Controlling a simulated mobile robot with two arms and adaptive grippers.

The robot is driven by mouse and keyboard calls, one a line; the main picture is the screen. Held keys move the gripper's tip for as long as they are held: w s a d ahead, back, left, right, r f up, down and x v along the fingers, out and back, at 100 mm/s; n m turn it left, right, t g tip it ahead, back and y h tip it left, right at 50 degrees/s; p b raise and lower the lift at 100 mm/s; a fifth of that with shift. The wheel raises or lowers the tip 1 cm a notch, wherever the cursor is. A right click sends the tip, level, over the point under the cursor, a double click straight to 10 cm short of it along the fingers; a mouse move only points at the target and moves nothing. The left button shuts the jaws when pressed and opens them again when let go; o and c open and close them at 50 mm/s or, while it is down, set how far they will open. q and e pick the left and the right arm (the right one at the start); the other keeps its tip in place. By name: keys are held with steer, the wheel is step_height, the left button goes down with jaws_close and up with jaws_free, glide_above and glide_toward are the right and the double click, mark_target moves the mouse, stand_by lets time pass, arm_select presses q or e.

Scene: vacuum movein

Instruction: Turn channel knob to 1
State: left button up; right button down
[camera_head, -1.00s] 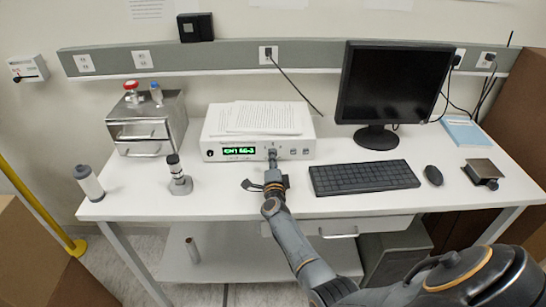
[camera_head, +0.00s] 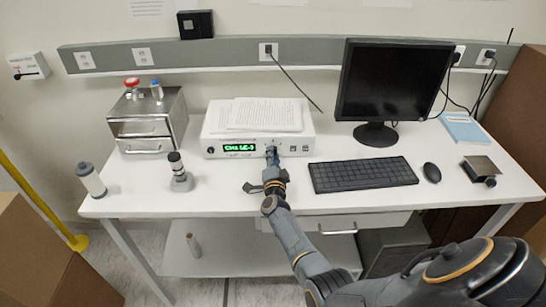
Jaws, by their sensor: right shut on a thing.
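A white controller box (camera_head: 218,134) stands at the middle of the table. Its front has a green lit display (camera_head: 240,148) whose small characters I cannot read surely. My right gripper (camera_head: 272,154) reaches from the front and has its fingertips at the box's front panel, right of the display. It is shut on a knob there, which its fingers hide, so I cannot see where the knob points. A dark knob (camera_head: 211,150) on the panel's left end is untouched. My left gripper is not in view.
Papers (camera_head: 262,114) lie on the box. A keyboard (camera_head: 362,174), a mouse (camera_head: 432,172) and a monitor (camera_head: 392,80) stand to the right.

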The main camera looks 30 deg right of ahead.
steer(key=shift+f, duration=0.1)
steer(key=c, duration=1.1)
jaws_free()
steer(key=shift+o, duration=0.2)
steer(key=v, duration=0.7)
steer(key=shift+s+a, duration=0.15)
steer(key=shift+s, duration=0.15)
steer(key=shift+a, duration=0.1)
